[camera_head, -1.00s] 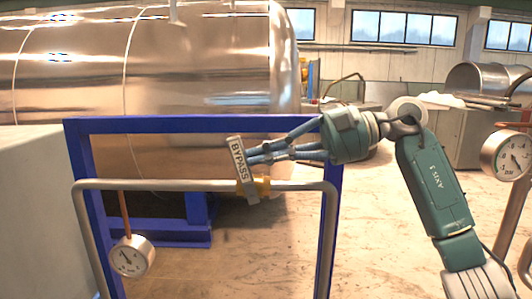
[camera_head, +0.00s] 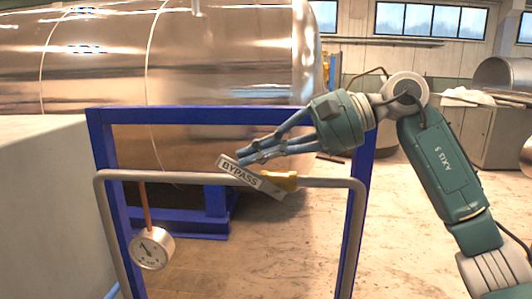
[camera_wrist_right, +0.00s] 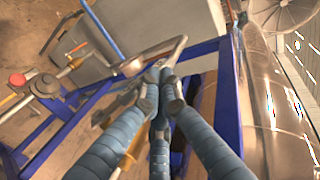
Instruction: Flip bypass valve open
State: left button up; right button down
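The bypass valve handle (camera_head: 239,171) is a flat grey bar labelled BYPASS, mounted on a yellow valve body (camera_head: 280,180) on a grey pipe (camera_head: 330,182). The bar slants across the pipe, its upper end to the left and its lower end to the right, nearer to the pipe's line than to upright. My right gripper (camera_head: 242,156) is at the bar's upper left end, seemingly touching it. In the right wrist view its blue fingers (camera_wrist_right: 160,78) come together at the tips and hide much of the handle. My left gripper is not in view.
A blue frame (camera_head: 200,113) stands around the pipe. A pressure gauge (camera_head: 152,248) hangs below the pipe at left. A large shiny tank (camera_head: 220,60) lies behind, and a pale grey box (camera_head: 45,200) stands at left. Open floor shows at right.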

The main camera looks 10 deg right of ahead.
aim_at(235, 177)
jog(key=shift+a+h, duration=0.3)
jog(key=shift+a, duration=0.05)
jog(key=shift+w+a+f+h, duration=0.15)
jog(key=shift+a+f+h, duration=0.1)
jog(key=shift+h, duration=0.15)
jog(key=shift+a+f, duration=0.55)
jog(key=shift+f, duration=0.1)
jog(key=shift+w+a+f+b, duration=0.15)
jog(key=shift+f+b, duration=0.15)
jog(key=shift+f, duration=0.05)
jog(key=shift+w+a+f+b, duration=0.1)
jog(key=shift+a+f+b, duration=0.05)
jog(key=shift+f+b, duration=0.15)
jog(key=shift+a+f, duration=0.2)
